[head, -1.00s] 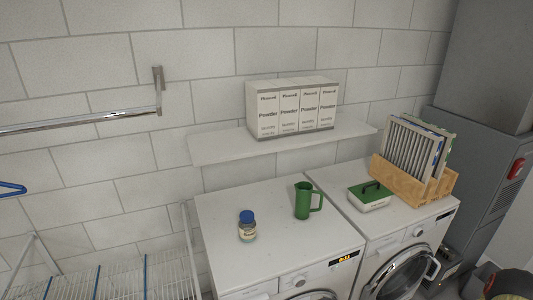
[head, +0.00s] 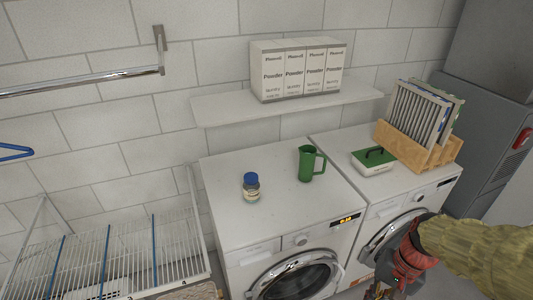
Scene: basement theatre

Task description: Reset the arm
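My arm enters the head view at the lower right. My gripper (head: 378,290) is at the bottom edge, in front of the right washing machine (head: 395,208). Its fingers are small and partly cut off by the frame, so I cannot tell whether they are open or shut. I see nothing clearly held in it.
The left washing machine (head: 228,172) bears a blue-lidded jar (head: 251,189) and a green mug (head: 306,165). The right one bears a white box with a green lid (head: 374,160) and a wooden rack of filters (head: 430,158). Powder boxes (head: 297,74) stand on a shelf (head: 210,108). A wire rack (head: 125,252) is lower left.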

